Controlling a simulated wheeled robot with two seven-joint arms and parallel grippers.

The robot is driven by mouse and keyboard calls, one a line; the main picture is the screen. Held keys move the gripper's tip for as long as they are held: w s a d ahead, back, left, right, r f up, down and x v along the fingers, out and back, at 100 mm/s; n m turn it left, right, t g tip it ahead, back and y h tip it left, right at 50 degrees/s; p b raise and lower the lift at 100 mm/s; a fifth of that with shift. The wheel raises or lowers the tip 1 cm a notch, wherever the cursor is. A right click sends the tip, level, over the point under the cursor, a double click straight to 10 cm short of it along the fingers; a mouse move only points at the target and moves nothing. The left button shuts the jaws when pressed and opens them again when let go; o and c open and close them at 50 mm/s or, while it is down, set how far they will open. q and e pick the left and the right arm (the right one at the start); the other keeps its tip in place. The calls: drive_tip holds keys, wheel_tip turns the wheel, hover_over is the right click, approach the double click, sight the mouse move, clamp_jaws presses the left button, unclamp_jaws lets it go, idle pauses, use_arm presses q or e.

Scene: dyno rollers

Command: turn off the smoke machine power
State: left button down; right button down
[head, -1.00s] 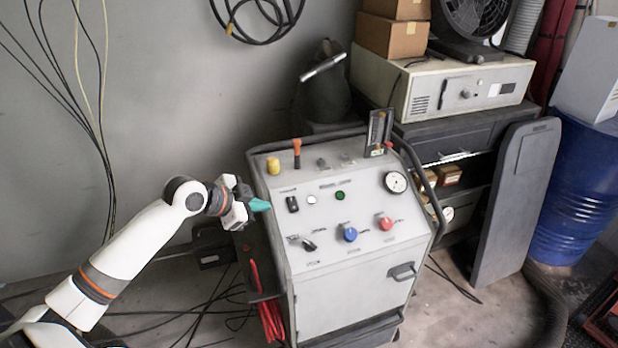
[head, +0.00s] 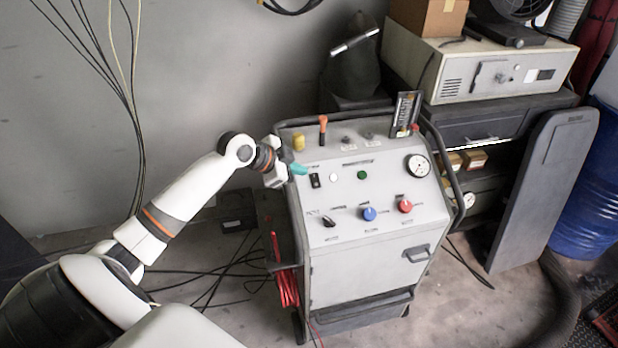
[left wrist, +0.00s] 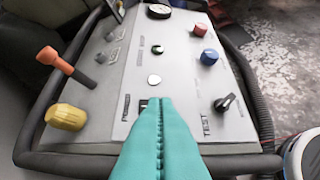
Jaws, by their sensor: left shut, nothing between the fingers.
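The smoke machine (head: 350,245) is a grey wheeled cabinet with a sloped control panel. A black rocker power switch (head: 315,180) sits at the panel's upper left; in the left wrist view a dark bit of the switch (left wrist: 143,103) shows beside the fingertips, mostly hidden by them. My left gripper (head: 300,169) has teal fingers, shut and empty, at the panel's upper left edge just above the switch. In the left wrist view the shut fingertips (left wrist: 160,100) point at the panel by the switch; I cannot tell whether they touch it. My right gripper is not in view.
The panel also has a green button (head: 362,175), a blue knob (head: 369,214), a red knob (head: 405,206), a black selector (head: 329,221) and a gauge (head: 418,166). A yellow knob (left wrist: 65,117) and a black tubular rail (left wrist: 70,161) lie close to the fingers.

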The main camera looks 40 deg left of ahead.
sight(319, 183)
use_arm(q)
drive_tip(key=p+x, duration=0.1)
drive_tip(key=x, duration=0.4)
drive_tip(key=shift+w+f, duration=0.2)
drive_tip(key=shift+f, duration=0.05)
drive_tip(key=shift+w+a+f, duration=0.1)
drive_tip(key=shift+a+f, duration=0.1)
drive_tip(key=shift+f, duration=0.35)
drive_tip(key=shift+w+a+f, duration=0.1)
drive_tip(key=shift+a+f, duration=0.1)
drive_tip(key=shift+f, duration=0.3)
drive_tip(key=shift+a+f+p, duration=0.2)
drive_tip(key=shift+f+p, duration=0.1)
drive_tip(key=shift+f, duration=0.3)
